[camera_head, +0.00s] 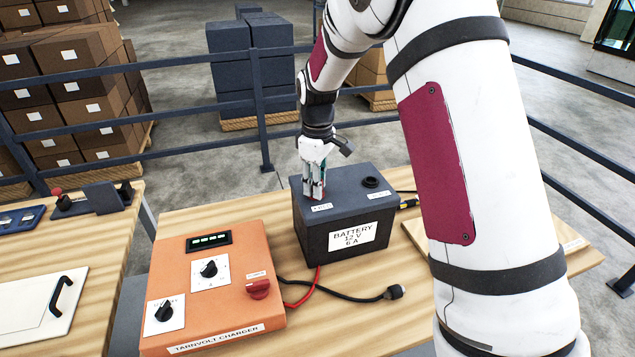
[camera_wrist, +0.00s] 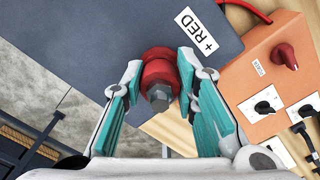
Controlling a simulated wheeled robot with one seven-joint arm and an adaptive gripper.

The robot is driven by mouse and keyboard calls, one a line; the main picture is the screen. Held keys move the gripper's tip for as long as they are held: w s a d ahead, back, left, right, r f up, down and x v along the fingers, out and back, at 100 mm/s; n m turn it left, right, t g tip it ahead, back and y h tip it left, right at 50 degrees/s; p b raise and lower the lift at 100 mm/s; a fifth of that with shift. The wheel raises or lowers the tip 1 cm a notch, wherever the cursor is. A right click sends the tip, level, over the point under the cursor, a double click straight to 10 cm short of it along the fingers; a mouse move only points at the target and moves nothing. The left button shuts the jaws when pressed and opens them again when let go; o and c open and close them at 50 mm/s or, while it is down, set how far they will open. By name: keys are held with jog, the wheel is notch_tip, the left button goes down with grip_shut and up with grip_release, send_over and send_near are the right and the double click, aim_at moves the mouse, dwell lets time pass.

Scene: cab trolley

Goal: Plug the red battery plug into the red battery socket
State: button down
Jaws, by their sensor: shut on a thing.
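The dark grey battery (camera_head: 310,232) stands on the wooden table. A red part with a grey hexagonal end, which looks like the red battery plug (camera_wrist: 160,75), is between my gripper's teal-padded fingers in the wrist view. My gripper (camera_head: 314,190) is shut on it and points down at the battery's left top. A wider red ring behind the plug, likely the red battery socket (camera_wrist: 157,54), sits beside the "+ RED" label (camera_wrist: 196,32). The plug lines up closely with the ring; I cannot tell how deep it sits. The fingers hide the socket in the head view.
An orange charger (camera_head: 230,280) stands left of the battery. A red cable (camera_head: 309,290) and a black cable with a black plug (camera_head: 394,292) lie in front. A black round socket (camera_head: 371,182) is on the battery's right top. Blue rails (camera_head: 260,110) run behind.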

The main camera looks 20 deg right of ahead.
jog(key=shift+s+f, duration=0.15)
jog(key=shift+f, duration=0.75)
jog(key=c, duration=1.2)
grip_release()
jog(key=shift+w+f, duration=0.15)
jog(key=shift+w, duration=0.05)
jog(key=shift+s+r, duration=0.1)
jog(key=shift+r, duration=0.15)
